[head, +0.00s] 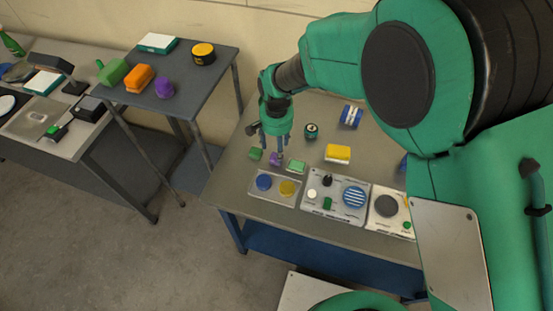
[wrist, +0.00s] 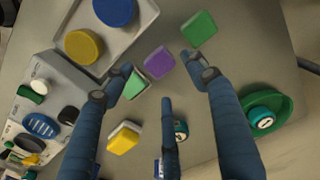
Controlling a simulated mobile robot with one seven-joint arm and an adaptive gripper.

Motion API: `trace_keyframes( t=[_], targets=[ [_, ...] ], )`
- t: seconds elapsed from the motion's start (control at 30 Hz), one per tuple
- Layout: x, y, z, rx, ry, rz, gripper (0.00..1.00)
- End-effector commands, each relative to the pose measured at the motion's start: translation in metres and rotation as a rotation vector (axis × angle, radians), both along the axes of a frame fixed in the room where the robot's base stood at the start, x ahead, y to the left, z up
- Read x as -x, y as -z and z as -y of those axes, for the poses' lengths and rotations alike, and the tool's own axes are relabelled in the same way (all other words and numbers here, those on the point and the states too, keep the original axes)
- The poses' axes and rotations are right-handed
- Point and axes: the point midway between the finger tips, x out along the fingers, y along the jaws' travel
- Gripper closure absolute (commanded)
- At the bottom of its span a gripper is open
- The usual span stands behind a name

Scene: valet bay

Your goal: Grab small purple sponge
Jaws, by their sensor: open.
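A small purple sponge (head: 276,160) lies on the grey bench top under my gripper (head: 272,142). In the wrist view the purple sponge (wrist: 160,61) lies flat just beyond the fingertips of my gripper (wrist: 160,82), between the left and right fingers. The fingers are spread open and hold nothing; I see no contact with the sponge. A green block (wrist: 199,29) lies to its upper right, close to the right fingertip. A green and white sponge (wrist: 133,84) lies to its lower left, close to the left fingertip.
A tray (head: 260,196) with a blue disc (head: 264,182) and a yellow disc (head: 288,187) stands in front. Panels with knobs (head: 335,208) line the front edge. A yellow and white sponge (head: 338,152) lies to the right. Another purple object (head: 164,87) sits on the left table.

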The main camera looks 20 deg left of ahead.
Motion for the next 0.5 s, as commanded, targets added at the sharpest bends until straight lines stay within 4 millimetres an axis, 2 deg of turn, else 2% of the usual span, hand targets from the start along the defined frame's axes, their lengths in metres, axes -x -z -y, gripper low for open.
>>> trace_keyframes(
  t=[0.3, 0.5],
  targets=[
    [0.001, 0.038, 0.001, 0.002, 0.000, -0.002, 0.42],
    [0.001, 0.047, 0.001, 0.001, 0.000, -0.002, 0.42]
  ],
)
